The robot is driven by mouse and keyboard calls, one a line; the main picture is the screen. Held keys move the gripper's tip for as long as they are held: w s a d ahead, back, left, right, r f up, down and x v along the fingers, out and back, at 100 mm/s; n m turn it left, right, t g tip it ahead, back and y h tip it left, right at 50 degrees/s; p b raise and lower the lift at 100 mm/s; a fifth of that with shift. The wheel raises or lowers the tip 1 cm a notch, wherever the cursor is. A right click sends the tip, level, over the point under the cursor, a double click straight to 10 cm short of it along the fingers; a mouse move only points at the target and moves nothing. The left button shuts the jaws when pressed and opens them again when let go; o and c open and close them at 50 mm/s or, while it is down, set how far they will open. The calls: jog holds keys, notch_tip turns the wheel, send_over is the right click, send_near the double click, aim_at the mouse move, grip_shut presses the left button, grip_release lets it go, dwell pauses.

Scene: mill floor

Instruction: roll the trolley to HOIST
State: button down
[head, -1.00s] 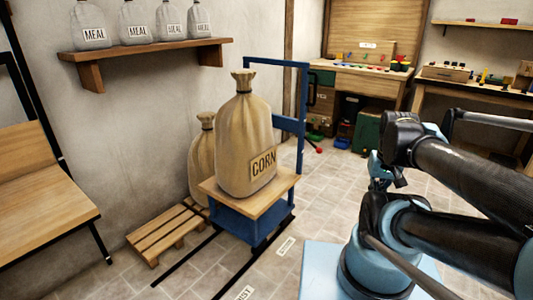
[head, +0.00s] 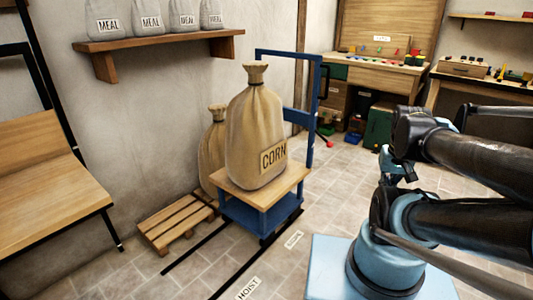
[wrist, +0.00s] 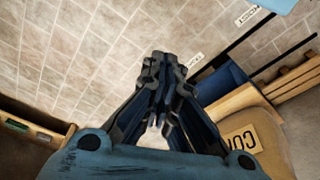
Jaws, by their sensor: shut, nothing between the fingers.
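The trolley has a blue frame with a tall push handle and a wooden deck (head: 290,184). It stands upright at the far end of two black floor strips (head: 238,262). A full tan CORN sack (head: 257,130) stands on its deck. The HOIST label (head: 248,288) lies on the floor at the near end of the strips. In the wrist view my gripper (wrist: 163,62) is shut and empty, pointing over bare floor. The trolley's blue body (wrist: 228,82) and the sack (wrist: 252,150) show right of it, apart from the fingers. In the head view I cannot make out the fingertips.
A second sack (head: 212,150) stands behind the trolley, by a wooden pallet (head: 172,222). A bench (head: 45,205) is at left, and a shelf (head: 160,45) holds MEAL sacks. A workbench (head: 375,70) stands at the back.

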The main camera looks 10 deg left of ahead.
jog(key=c, duration=2.3)
grip_release()
jog(key=o, duration=0.5)
jog(key=shift+s+r, duration=0.2)
jog(key=shift+s, duration=0.05)
jog(key=shift+o, duration=1.2)
jog(key=shift+a+r, duration=0.3)
jog(key=w+a+r+m+t+y, duration=0.1)
jog(key=w+a+r+m+y, duration=0.25)
jog(key=w, duration=0.45)
jog(key=w+a+r+m+t+y, duration=0.1)
jog(key=w+a+r+m+y, duration=0.1)
jog(key=w+a+r+m, duration=0.45)
jog(key=w+a+r+m+t+y, duration=0.1)
jog(key=w+r+m+y, duration=0.15)
jog(key=w, duration=0.75)
jog(key=w+d+r+m+t+y, duration=0.15)
jog(key=w+m, duration=0.25)
jog(key=w, duration=0.4)
jog(key=w+d+r+m+t+y, duration=0.1)
jog(key=w+m+t+y, duration=0.15)
jog(key=w+m, duration=0.45)
jog(key=w+d+r+m+t+y, duration=0.1)
jog(key=w+d+r+m+y, duration=0.15)
jog(key=w, duration=0.75)
send_over(326, 95)
jog(key=w, duration=0.1)
jog(key=shift+f+n, duration=0.3)
jog(key=shift+f, duration=0.2)
